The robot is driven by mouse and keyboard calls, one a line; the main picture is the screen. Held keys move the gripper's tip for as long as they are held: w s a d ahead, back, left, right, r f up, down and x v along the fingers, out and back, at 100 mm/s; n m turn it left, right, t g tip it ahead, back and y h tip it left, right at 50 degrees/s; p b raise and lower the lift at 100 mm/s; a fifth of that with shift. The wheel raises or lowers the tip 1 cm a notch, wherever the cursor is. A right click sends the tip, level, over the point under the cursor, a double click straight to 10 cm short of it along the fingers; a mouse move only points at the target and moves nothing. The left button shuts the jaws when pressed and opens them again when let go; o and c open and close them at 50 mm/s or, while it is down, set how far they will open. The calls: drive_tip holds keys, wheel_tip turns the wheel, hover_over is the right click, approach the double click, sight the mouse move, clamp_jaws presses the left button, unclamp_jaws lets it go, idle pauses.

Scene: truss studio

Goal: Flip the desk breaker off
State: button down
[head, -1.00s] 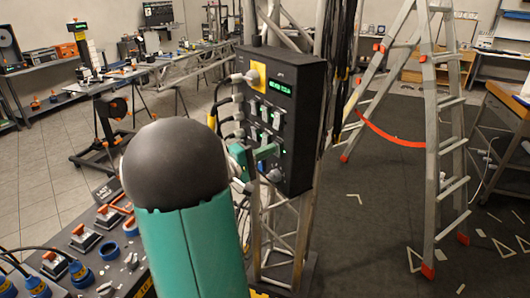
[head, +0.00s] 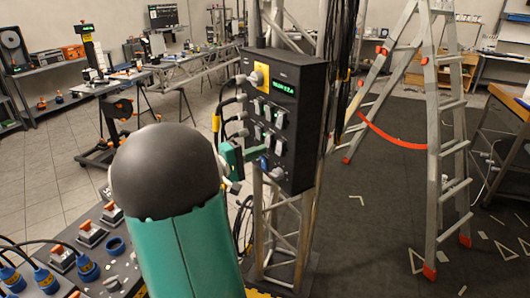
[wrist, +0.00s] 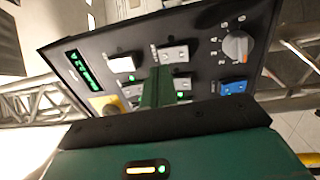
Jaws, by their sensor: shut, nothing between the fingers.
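A black breaker panel (head: 300,72) is mounted on a truss, left of the ladder in the head view. It carries a lit green display (head: 284,89) and several pale rocker switches, including an upper right switch (head: 280,118). The wrist view shows an upper-left switch (wrist: 122,64), an upper-right switch (wrist: 173,52) and a lower-right switch (wrist: 182,83). Green lights glow beside some. I cannot read which is the desk breaker. My green gripper (wrist: 160,86) is shut and empty, its tip close to the lower switches and partly hiding them. I cannot tell whether it touches one.
A console with blue connectors (head: 88,268) stands lower left.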

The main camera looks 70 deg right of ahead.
drive_tip(key=r+v, duration=0.1)
drive_tip(key=v, duration=0.8)
drive_tip(key=shift+r, duration=0.4)
drive_tip(key=shift+w+a, duration=0.1)
drive_tip(key=shift+w, duration=0.05)
drive_tip(key=w+a+f+n+t+y, duration=0.1)
drive_tip(key=a+t+y, duration=0.3)
drive_tip(key=a, duration=1.1)
drive_tip(key=w+a+f+n+t+y, duration=0.2)
drive_tip(key=a+t, duration=0.6)
drive_tip(key=a, duration=0.7)
drive_tip(key=w+a+f+n+t+y, duration=0.1)
drive_tip(key=w+a+n+t+y, duration=0.3)
drive_tip(key=a+y, duration=0.4)
drive_tip(key=a+n+t, duration=0.1)
drive_tip(key=a+t, duration=0.1)
drive_tip(key=a, duration=0.5)
drive_tip(key=shift+a+f, duration=0.3)
drive_tip(key=shift+f, duration=0.1)
drive_tip(key=shift+d, duration=0.2)
